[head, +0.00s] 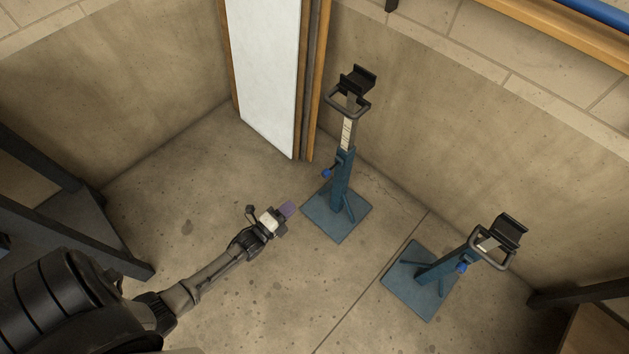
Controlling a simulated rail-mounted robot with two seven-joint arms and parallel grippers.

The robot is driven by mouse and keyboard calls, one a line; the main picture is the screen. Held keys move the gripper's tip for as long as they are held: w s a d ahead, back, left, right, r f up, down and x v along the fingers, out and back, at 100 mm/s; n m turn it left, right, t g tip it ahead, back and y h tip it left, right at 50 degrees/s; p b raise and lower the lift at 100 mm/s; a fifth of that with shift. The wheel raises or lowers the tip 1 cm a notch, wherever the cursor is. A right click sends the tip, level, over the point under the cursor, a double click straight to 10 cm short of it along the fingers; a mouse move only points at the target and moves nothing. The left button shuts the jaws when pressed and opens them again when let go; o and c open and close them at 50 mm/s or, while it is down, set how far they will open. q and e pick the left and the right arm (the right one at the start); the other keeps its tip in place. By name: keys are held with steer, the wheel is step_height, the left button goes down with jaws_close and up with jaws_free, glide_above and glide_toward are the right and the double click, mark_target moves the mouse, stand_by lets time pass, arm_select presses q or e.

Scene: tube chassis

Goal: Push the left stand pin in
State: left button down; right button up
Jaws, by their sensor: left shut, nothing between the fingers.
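The left stand (341,187) is a blue post on a square blue base with a black cradle on top. Its extension is raised, showing a pale marked strip. Its pin has a blue knob (326,173) that sticks out on the left side of the post. My left gripper (288,209) is shut and empty, left of the left stand and lower in the picture than the knob, apart from both in the picture. How deep the pin sits is too small to tell. My right gripper is not in view.
A second blue stand (442,268) with a lower cradle and a blue knob (462,267) stands to the right. A white panel (266,75) leans at the back wall. Dark frames stand at the left and lower right. The concrete floor between is clear.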

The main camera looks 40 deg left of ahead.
mark_target(324, 176)
arm_select(q)
steer(key=w+b, duration=0.6)
steer(key=w, duration=0.6)
steer(key=shift+w+d+f, duration=0.1)
steer(key=shift+w+f, duration=0.05)
steer(key=shift+w+b, duration=0.5)
steer(key=shift+w, duration=0.35)
